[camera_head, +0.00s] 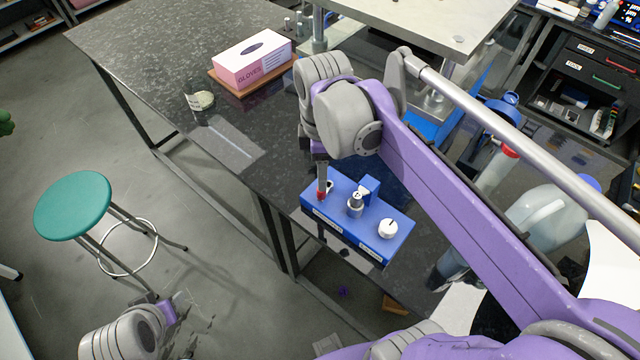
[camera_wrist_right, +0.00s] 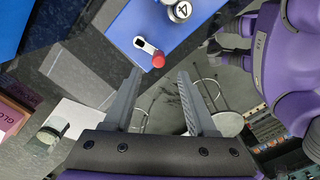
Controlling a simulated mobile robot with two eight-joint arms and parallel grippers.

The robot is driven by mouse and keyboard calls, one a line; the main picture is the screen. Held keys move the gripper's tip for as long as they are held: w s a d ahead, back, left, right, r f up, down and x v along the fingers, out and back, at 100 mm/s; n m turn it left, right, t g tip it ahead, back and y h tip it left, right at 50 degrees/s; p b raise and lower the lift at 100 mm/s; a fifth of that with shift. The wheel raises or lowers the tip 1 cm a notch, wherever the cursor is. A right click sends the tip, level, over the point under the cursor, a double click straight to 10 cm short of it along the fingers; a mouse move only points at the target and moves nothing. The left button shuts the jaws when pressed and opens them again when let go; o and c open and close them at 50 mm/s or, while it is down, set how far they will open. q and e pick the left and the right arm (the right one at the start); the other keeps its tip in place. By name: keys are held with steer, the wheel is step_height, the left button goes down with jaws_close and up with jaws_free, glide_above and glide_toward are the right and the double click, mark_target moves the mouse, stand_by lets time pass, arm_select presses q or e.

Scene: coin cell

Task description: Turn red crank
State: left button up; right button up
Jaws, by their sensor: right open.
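The blue box (camera_head: 345,225) sits at the near edge of the dark table. The crank with its red knob (camera_head: 321,196) is at the box's left end in the head view. In the right wrist view, the red knob (camera_wrist_right: 158,60) sits on a short white arm, just beyond the fingertips and between their lines. My right gripper (camera_head: 322,180) is above the crank, partly hidden by its own wrist in the head view. In the wrist view my right gripper (camera_wrist_right: 160,75) is open and empty.
A numbered metal dial (camera_head: 356,200) and a white knob (camera_head: 388,228) are also on the box. A glove box (camera_head: 252,58) lies farther back on the table (camera_head: 160,45). A green stool (camera_head: 73,205) stands on the floor at left.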

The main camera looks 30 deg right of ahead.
step_height(320, 180, down, 8)
steer(key=shift+w+r, duration=0.1)
steer(key=shift+c, duration=0.4)
jaws_close()
